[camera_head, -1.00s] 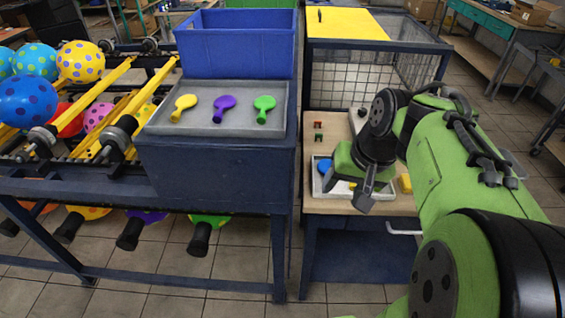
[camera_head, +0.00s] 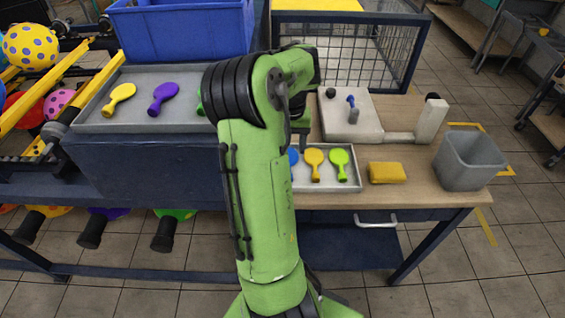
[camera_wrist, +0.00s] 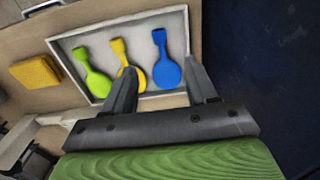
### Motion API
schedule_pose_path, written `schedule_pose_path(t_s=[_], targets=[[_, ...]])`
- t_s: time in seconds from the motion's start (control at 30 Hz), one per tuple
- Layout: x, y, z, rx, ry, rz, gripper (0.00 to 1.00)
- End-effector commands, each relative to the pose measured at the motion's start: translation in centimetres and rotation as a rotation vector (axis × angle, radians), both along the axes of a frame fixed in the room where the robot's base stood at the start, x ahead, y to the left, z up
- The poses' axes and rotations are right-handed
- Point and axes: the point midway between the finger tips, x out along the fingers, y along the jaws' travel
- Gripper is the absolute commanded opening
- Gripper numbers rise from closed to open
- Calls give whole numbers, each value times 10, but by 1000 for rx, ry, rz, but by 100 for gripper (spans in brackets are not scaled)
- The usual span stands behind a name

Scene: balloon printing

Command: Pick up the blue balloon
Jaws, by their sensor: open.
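The blue balloon (camera_wrist: 166,70) lies flat in a small white tray (camera_wrist: 63,43), at the right end of a row in the wrist view. In the head view only a sliver of the blue balloon (camera_head: 293,157) shows beside my arm. My gripper (camera_wrist: 162,78) is open and empty. Its fingers appear on either side of the blue balloon in the wrist view, the left one overlapping the yellow balloon (camera_wrist: 119,48). I cannot tell its height above the tray. A green balloon (camera_wrist: 90,67) lies beyond the yellow one. In the head view my arm mostly hides the gripper.
A yellow sponge-like block (camera_head: 386,173) and a grey bin (camera_head: 469,160) stand right of the tray. A white device (camera_head: 350,122) stands behind it. The left bench holds a grey tray (camera_head: 136,127) of balloons and a blue crate (camera_head: 182,30). The wooden tabletop (camera_head: 408,192) has clear space in front.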

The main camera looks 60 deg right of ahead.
Motion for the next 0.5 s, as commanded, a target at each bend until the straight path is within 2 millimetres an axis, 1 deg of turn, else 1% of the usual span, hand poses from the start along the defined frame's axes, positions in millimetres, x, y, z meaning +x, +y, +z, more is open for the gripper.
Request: schedule_pose_path(t_s=[0.03,0.1,0.2,0.37,0.5], targets=[[0,1,-19,3,3,2,57],[0,1,-36,2,2,0,57],[0,1,-54,2,2,1,57],[1,0,-71,0,1,2,57],[1,0,-100,1,2,2,57]])
